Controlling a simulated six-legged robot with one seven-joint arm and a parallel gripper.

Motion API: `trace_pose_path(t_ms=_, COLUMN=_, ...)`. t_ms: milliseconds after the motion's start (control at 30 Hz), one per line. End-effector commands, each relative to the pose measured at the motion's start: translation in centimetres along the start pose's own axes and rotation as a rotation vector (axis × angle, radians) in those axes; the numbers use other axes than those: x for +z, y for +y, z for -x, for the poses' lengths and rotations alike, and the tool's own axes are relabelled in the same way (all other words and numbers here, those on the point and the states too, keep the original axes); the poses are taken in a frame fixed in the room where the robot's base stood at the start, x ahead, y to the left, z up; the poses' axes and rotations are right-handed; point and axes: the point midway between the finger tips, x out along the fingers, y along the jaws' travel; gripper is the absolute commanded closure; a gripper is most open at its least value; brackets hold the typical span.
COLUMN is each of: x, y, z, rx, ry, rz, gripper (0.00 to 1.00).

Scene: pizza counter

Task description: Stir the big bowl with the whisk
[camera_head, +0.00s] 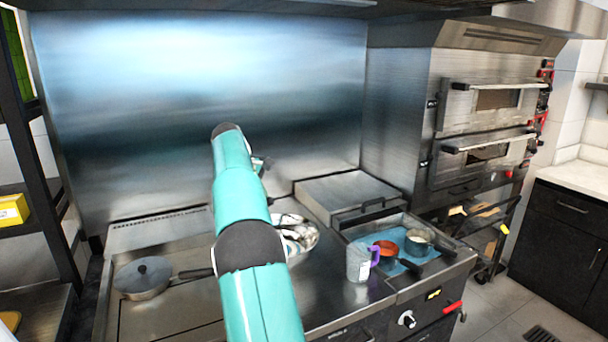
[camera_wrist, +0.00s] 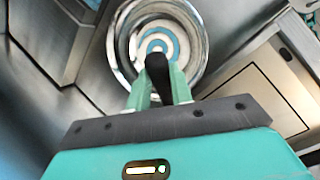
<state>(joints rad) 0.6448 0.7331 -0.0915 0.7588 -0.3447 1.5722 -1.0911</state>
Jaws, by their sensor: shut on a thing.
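The big bowl (camera_wrist: 197,52) is shiny metal and shows at the top middle of the wrist view, with a white and blue swirl inside. In the head view the bowl (camera_head: 311,242) sits on the steel counter, partly covered by my arm. My gripper (camera_wrist: 161,90) is shut on the black handle of the whisk (camera_wrist: 157,68). In the wrist view the handle overlaps the bowl's middle. The whisk's wire end is hidden behind the handle and fingers, so I cannot tell whether it touches the contents. My gripper is mostly hidden behind my arm in the head view.
A lidded pan (camera_head: 142,280) stands on the left of the counter. A clear jug with a purple handle (camera_head: 358,262) stands right of the bowl. Beyond it, an orange bowl (camera_head: 384,248) and a small pot (camera_head: 418,241) sit on a blue surface. A steel backsplash (camera_head: 300,100) rises behind.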

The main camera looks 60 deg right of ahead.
Motion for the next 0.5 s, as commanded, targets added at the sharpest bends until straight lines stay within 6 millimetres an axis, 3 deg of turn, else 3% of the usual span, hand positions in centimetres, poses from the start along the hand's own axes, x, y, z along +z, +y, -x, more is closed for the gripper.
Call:
trace_pose_path(t_ms=100, x=5.6, y=2.6, z=0.7, rx=0.019, ry=-0.093, rz=-0.031, gripper=1.00)
trace_pose_path(t_ms=200, x=9.4, y=3.6, z=1.4, rx=0.024, ry=-0.161, rz=-0.055, gripper=1.00)
trace_pose_path(t_ms=333, x=12.4, y=4.2, z=2.2, rx=0.024, ry=-0.218, rz=-0.077, gripper=1.00)
trace_pose_path(t_ms=500, x=13.6, y=4.1, z=2.5, rx=0.021, ry=-0.238, rz=-0.084, gripper=1.00)
